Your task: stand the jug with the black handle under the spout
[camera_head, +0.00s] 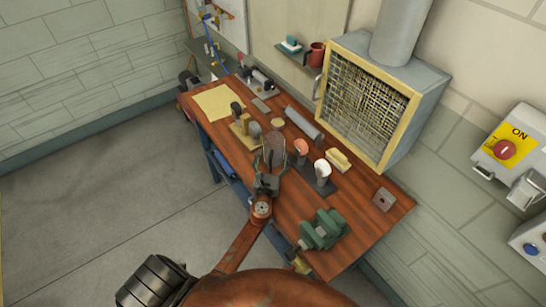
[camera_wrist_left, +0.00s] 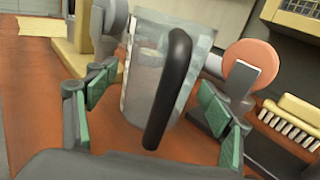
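A clear jug with a black handle (camera_wrist_left: 165,85) stands upright on the wooden workbench in the left wrist view, its handle facing my gripper. In the head view it shows as a dark see-through shape (camera_head: 274,148). My left gripper (camera_wrist_left: 157,112) is open, with its green-padded fingers apart on either side of the jug and no clear grip on it. In the head view this gripper (camera_head: 266,184) is just in front of the jug. My right gripper is not in view. I cannot clearly make out the spout.
A yellow-based stand (camera_head: 240,125) is left of the jug. Orange (camera_head: 301,147) and white (camera_head: 322,169) round-topped tools and a brush (camera_head: 338,160) are to the right. A green vise (camera_head: 323,230) is near the front edge. A mesh-fronted hood (camera_head: 365,105) stands behind.

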